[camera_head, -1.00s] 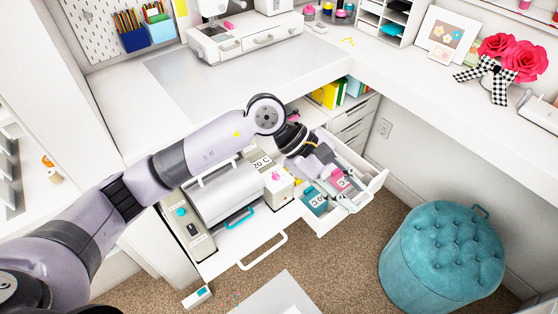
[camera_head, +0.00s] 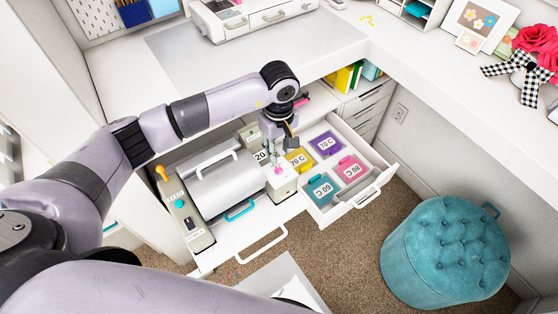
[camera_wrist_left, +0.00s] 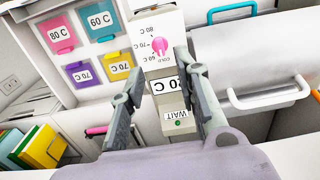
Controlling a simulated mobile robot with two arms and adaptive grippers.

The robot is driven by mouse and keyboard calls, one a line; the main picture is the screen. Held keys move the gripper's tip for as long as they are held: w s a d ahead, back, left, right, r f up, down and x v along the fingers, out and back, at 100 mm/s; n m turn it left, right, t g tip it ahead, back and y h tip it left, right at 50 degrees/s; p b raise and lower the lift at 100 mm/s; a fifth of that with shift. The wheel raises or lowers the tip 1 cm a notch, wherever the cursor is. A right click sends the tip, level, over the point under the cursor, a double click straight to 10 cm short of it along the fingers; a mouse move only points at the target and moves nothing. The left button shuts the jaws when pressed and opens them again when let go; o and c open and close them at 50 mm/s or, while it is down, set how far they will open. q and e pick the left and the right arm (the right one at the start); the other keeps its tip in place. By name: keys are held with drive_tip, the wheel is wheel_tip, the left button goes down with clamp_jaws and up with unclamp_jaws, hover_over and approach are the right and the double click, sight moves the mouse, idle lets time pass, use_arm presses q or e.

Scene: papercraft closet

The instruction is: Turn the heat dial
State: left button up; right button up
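The heat dial (camera_head: 279,170) is a small pink knob on the white control box beside the silver-lidded machine (camera_head: 215,180). My left gripper (camera_head: 280,143) points down over the box's rear part. In the wrist view, the left gripper (camera_wrist_left: 157,63) is open and empty, its fingers apart on either side of the display, tips just below the dial in the picture. Contact with the box cannot be told. My right gripper is not in view.
Right of the box an open drawer (camera_head: 381,184) holds coloured pieces marked with temperatures. A teal handle (camera_head: 240,209) and white pull handle (camera_head: 264,245) are in front of the machine. A teal stool (camera_head: 445,258) stands at right. The white desk (camera_head: 160,100) lies behind.

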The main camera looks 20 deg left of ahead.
sight(279, 168)
use_arm(q)
wheel_tip(279, 168, down, 6)
drive_tip(key=shift+s+f+p, duration=0.1)
drive_tip(key=shift+p, duration=0.4)
drive_tip(key=shift+f, duration=0.65)
clamp_jaws()
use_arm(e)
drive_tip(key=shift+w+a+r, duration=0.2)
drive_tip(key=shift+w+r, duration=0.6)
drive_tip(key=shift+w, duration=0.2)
